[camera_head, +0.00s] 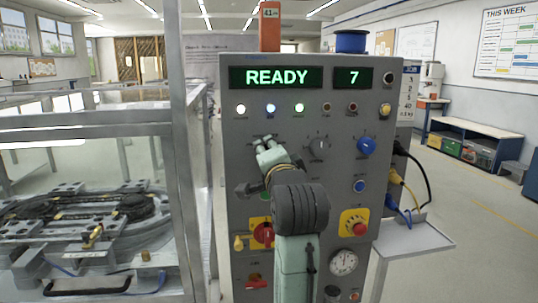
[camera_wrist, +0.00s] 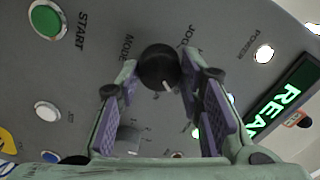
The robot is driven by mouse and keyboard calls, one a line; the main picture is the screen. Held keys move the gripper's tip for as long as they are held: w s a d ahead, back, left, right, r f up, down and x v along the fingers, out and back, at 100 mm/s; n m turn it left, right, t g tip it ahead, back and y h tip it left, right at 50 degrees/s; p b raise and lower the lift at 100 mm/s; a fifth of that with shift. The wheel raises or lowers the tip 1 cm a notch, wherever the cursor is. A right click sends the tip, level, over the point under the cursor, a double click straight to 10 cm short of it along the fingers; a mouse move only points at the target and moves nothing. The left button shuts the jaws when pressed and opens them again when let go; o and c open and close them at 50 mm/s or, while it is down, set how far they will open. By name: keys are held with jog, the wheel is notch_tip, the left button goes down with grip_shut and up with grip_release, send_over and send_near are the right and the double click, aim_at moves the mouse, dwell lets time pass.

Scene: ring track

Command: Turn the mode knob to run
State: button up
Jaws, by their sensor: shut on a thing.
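The mode knob is a round black knob (camera_wrist: 158,62) with a white pointer mark, seen in the wrist view beside the printed word MODE. A label that seems to read JOG stands above and right of it. The pointer mark faces down and slightly right in that view, away from that label. No run label is readable. My gripper (camera_wrist: 159,75) has one finger on each side of the knob and is shut on it. In the head view my gripper (camera_head: 263,143) reaches the upper left of the grey panel (camera_head: 320,240) and hides the knob.
The panel's display (camera_head: 276,77) reads READY, and a smaller one (camera_head: 353,77) reads 7. A grey knob (camera_head: 318,146) and a blue knob (camera_head: 366,147) sit right of my gripper. A green start button (camera_wrist: 46,20) lies left in the wrist view. A metal-framed enclosure (camera_head: 182,150) stands left.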

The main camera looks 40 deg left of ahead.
jog(key=m, duration=0.5)
jog(key=shift+m, duration=0.4)
dwell(0.4)
jog(key=o, duration=1.2)
jog(key=shift+c, duration=0.2)
jog(key=v, duration=1.2)
